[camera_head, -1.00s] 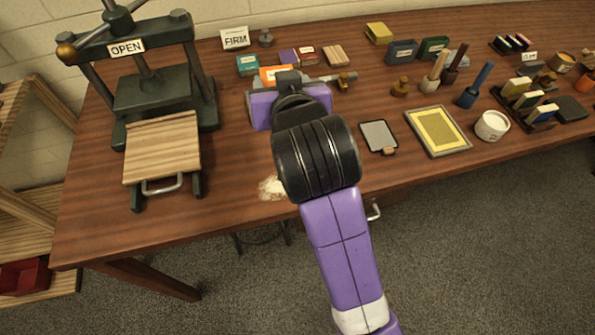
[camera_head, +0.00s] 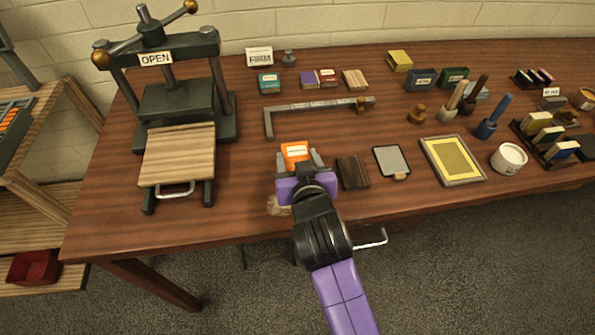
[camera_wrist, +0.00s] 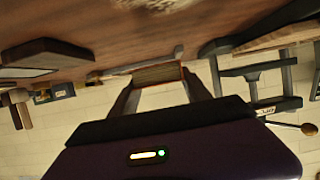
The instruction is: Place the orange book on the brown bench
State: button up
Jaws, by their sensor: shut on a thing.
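The orange book (camera_head: 295,152) is held between the two grey fingers of my gripper (camera_head: 298,163), near the front of the brown bench (camera_head: 250,195). It also shows in the wrist view as a brownish block (camera_wrist: 158,74) between the fingers (camera_wrist: 160,90). My gripper is shut on the book. The bench is a long wooden-topped table. I cannot tell how far the book is above the bench top.
A dark press (camera_head: 180,100) with an OPEN sign stands at left. A grey angled bar (camera_head: 320,105) lies behind the book. A dark brown block (camera_head: 353,172), a grey plate (camera_head: 391,160) and a yellow framed screen (camera_head: 453,160) lie to the right. A pale pile (camera_head: 277,207) is partly hidden by my gripper.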

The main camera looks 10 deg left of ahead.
jog(key=shift+f, duration=2.45)
jog(key=shift+f, duration=0.15)
jog(key=o, duration=1.4)
jog(key=shift+s+r, duration=0.15)
jog(key=shift+r, duration=0.1)
jog(key=v, duration=1.1)
jog(key=shift+s+d+r, duration=0.1)
jog(key=shift+s+r, duration=0.05)
jog(key=shift+s, duration=0.1)
